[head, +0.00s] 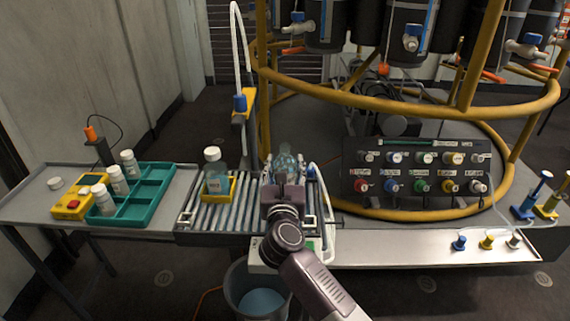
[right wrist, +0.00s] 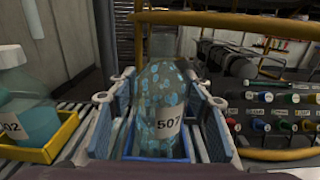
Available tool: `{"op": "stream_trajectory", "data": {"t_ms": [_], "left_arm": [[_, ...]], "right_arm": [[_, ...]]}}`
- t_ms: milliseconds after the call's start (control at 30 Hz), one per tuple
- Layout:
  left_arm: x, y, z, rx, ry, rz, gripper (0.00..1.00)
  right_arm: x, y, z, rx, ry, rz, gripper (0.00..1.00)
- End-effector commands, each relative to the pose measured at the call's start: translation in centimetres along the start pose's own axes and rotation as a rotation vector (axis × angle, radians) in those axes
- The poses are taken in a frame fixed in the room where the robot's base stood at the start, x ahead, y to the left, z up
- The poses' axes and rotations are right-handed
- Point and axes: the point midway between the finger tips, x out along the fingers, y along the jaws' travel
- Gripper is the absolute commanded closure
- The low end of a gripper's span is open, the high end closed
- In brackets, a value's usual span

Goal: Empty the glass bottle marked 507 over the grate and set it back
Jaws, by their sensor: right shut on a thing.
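The glass bottle marked 507 (right wrist: 160,110) is clear with a bluish speckled look and a white label. It stands about upright at a blue holder (right wrist: 150,158) in the right wrist view. My right gripper (right wrist: 157,105) is shut on it, one blue-padded finger on each side. In the head view the bottle (head: 286,163) shows just beyond my right gripper (head: 285,182), whose body hides its lower part. How much liquid it holds I cannot tell. The grate (head: 247,212) of grey bars lies under and left of the bottle. My left gripper is not in view.
A capped bottle marked 502 (right wrist: 25,110) stands close on the left in a yellow holder (right wrist: 62,138). A bucket with blue liquid (head: 260,302) sits below the grate. A teal tray (head: 150,188) with white-capped bottles is at left. A valve panel (head: 420,172) stands at right.

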Motion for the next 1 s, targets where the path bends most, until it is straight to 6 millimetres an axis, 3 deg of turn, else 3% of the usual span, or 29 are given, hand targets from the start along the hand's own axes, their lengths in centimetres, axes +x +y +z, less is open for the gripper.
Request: {"op": "stream_trajectory", "data": {"t_ms": [1000], "left_arm": [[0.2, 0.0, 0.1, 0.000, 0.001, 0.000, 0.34]], "right_arm": [[0.0, 0.0, -1.0, 0.001, -0.001, 0.000, 0.89]]}}
